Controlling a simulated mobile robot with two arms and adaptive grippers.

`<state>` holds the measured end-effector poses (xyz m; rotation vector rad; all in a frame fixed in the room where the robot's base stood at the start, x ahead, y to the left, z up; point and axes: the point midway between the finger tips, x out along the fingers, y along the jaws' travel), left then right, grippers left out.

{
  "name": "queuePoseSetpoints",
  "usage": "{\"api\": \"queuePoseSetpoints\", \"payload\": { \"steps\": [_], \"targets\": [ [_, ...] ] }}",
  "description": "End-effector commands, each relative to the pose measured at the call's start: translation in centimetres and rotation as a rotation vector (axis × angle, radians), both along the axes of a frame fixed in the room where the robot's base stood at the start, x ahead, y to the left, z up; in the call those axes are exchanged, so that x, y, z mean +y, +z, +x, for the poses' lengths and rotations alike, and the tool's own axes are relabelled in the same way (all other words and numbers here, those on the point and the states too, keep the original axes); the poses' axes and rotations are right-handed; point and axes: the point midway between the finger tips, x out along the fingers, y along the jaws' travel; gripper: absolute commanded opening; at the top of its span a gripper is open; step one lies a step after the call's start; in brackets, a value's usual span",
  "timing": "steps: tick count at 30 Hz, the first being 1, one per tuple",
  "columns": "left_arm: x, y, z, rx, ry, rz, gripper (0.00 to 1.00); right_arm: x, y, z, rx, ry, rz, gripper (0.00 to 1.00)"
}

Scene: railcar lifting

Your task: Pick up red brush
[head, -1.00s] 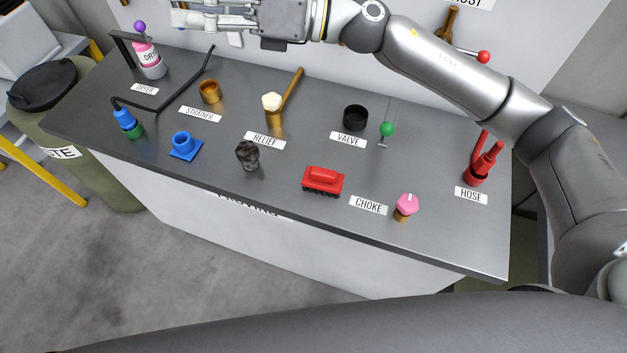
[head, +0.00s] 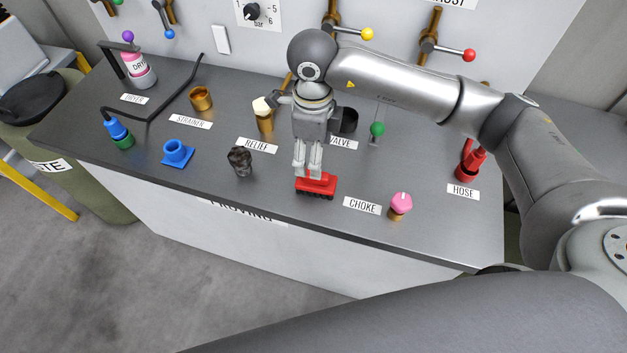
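The red brush (head: 318,187) lies on the dark worktop near its front edge, bristles down, left of the CHOKE label. My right gripper (head: 308,172) points down directly over the brush, its fingertips at the brush's back upper side. The two fingers show a gap between them, so it is open. I cannot tell whether the fingertips touch the brush. My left gripper is not in view.
The dark worktop (head: 340,236) holds a dark grey cup (head: 240,162), a blue fitting (head: 177,153), a pink-topped knob (head: 400,205), a green ball (head: 377,129) and a red hose part (head: 467,165). A wall with coloured-ball levers stands behind.

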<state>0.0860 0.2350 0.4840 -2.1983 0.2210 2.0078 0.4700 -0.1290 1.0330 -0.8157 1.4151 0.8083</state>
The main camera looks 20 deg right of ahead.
Motion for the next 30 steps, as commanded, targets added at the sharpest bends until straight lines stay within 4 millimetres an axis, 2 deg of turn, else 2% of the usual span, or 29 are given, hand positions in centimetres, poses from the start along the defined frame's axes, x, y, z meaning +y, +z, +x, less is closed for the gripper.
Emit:
{"api": "queuePoseSetpoints", "payload": {
  "steps": [6, 11, 14, 18, 21, 25, 30],
  "targets": [
    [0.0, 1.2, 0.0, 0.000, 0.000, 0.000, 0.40, 0.0, -3.2, -0.2, 0.004, 0.001, 0.001, 0.70],
    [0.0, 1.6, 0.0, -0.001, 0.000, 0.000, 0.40, 0.0, -4.2, -0.2, 0.003, 0.003, 0.002, 0.70],
    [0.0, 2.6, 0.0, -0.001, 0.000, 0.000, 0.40, -0.2, -5.0, -0.6, 0.007, 0.003, 0.003, 0.70],
    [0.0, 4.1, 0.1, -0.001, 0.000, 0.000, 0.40, -0.5, -6.9, -1.1, 0.007, 0.003, 0.002, 0.70],
    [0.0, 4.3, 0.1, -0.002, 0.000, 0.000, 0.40, -0.4, -8.4, -1.0, 0.005, 0.003, 0.003, 0.70],
    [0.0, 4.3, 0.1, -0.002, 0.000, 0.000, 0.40, -0.4, -9.2, -0.9, 0.002, 0.004, 0.004, 0.70],
    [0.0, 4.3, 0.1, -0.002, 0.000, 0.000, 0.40, -0.4, -9.3, -0.9, 0.002, 0.004, 0.003, 0.70]
  ]
}}
